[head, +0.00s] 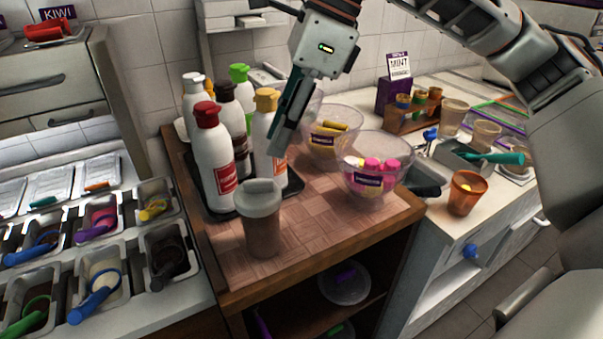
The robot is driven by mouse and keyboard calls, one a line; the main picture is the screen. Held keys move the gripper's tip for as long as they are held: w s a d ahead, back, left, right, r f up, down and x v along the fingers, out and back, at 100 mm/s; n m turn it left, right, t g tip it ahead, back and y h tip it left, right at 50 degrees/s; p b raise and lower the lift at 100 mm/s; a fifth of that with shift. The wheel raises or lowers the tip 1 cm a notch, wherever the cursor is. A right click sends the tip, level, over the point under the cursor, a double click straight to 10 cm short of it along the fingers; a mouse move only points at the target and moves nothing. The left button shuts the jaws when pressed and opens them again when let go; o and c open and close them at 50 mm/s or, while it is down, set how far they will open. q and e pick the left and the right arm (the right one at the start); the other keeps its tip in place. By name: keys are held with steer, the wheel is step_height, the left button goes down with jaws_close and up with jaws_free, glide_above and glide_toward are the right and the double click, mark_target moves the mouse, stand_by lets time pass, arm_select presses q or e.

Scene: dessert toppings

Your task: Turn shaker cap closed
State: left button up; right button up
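The shaker (262,232) stands upright on the wooden counter near its front left corner. It has a brownish see-through body and a pale grey-green cap (260,195). I cannot tell from this view how far the cap is turned. My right gripper (279,148) points down above and behind the shaker, in front of the yellow-capped bottle, and is apart from the cap. Its fingers overlap in this view, so their opening is unclear. My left gripper is not in view.
Several sauce bottles, one red-capped (213,160), stand on a black tray close behind the shaker. Glass bowls hold pink (375,185) and yellow (328,140) items to the right. An orange cup (466,195) stands on the white counter. Wood right of the shaker is clear.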

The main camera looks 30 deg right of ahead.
mark_target(259, 181)
steer(key=x, duration=0.6)
steer(key=shift+a+f+b, duration=0.1)
steer(key=shift+f+b, duration=0.1)
steer(key=shift+b, duration=0.2)
steer(key=shift+w+a+f, duration=0.1)
steer(key=shift+a+f, duration=0.15)
steer(key=shift+f, duration=0.5)
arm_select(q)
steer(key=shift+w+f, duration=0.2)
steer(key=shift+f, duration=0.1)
arm_select(e)
jaws_close()
